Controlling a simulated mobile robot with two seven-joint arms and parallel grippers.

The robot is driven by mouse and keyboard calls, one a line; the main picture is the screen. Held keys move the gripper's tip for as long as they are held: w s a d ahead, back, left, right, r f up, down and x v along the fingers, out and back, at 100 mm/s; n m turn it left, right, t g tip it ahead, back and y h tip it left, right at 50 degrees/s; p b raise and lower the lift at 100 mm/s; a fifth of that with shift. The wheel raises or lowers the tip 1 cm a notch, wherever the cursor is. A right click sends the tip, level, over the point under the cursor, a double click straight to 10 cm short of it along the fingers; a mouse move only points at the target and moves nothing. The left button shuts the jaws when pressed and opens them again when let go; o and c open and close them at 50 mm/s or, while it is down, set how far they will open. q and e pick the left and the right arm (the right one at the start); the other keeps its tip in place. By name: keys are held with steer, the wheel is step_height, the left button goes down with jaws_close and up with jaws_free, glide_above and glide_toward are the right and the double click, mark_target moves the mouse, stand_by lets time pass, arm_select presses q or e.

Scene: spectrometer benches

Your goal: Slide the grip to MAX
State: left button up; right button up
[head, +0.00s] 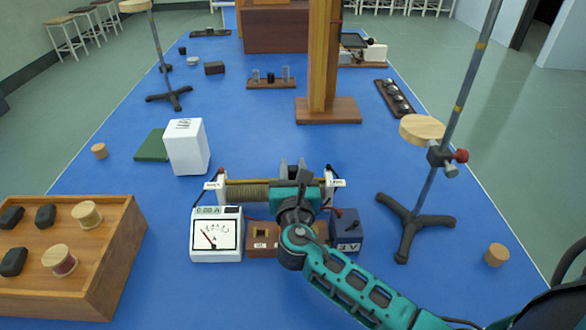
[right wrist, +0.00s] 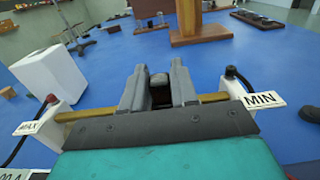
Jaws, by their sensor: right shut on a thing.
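The sliding rheostat (head: 248,192) lies across the blue bench, with a brown wound coil and a brass rod between two white end posts. In the right wrist view, the MAX label (right wrist: 29,128) is at the left end and the MIN label (right wrist: 262,100) at the right end. My right gripper (head: 292,168) is over the rod, right of its middle and nearer the MIN end. In the right wrist view, its fingers (right wrist: 161,82) are closed around the dark grip (right wrist: 161,92), which they partly hide. My left gripper is not in view.
A white meter (head: 216,240) with a red needle stands in front of the rheostat's left end. A dark supply box (head: 347,232) stands right of my wrist. A white block (head: 187,147) is behind left, a clamp stand (head: 405,222) right, and a wooden tray (head: 110,270) front left.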

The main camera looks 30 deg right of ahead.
jaws_close()
steer(key=a, duration=0.1)
steer(key=w+a, duration=0.2)
steer(key=a, duration=0.1)
steer(key=shift+a, duration=0.1)
steer(key=o, duration=0.6)
jaws_free()
steer(key=shift+s, duration=0.1)
